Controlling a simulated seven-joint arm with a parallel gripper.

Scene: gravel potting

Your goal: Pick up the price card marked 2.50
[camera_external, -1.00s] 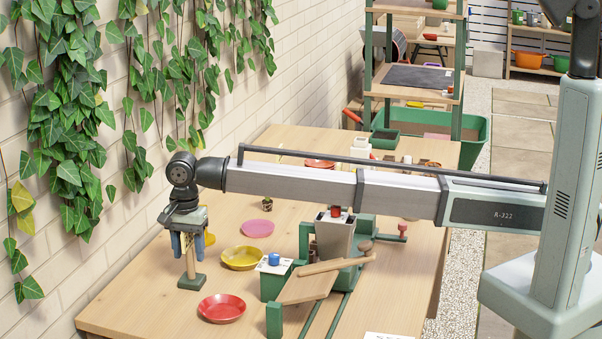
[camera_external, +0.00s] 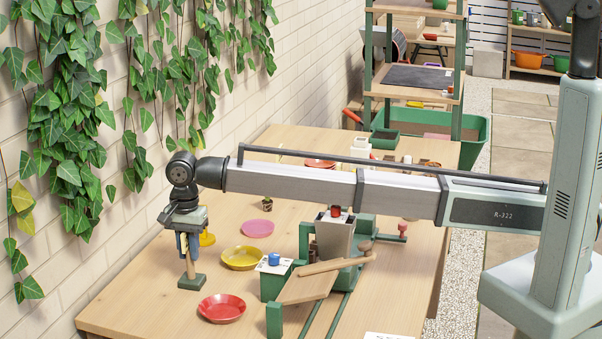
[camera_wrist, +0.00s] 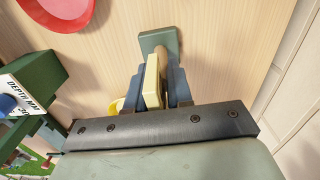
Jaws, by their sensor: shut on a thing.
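My gripper (camera_external: 188,244) points down at the left side of the bench, over a small stand with a green base (camera_external: 191,282) and a wooden post. In the wrist view, its blue fingers (camera_wrist: 160,80) are shut on a pale yellow card-like piece (camera_wrist: 152,86), seen nearly edge-on. No marking shows on it, so I cannot read 2.50. The stand's green base (camera_wrist: 158,40) and part of its post show just beyond the fingertips. The fingers hide much of the post, and I cannot tell whether the piece is still joined to it.
A red saucer (camera_external: 222,308), a yellow saucer (camera_external: 241,258) and a pink saucer (camera_external: 257,228) lie to the right. A green device with a grey hopper (camera_external: 335,235) stands beyond them. The ivy-hung wall (camera_external: 60,235) is close on the left.

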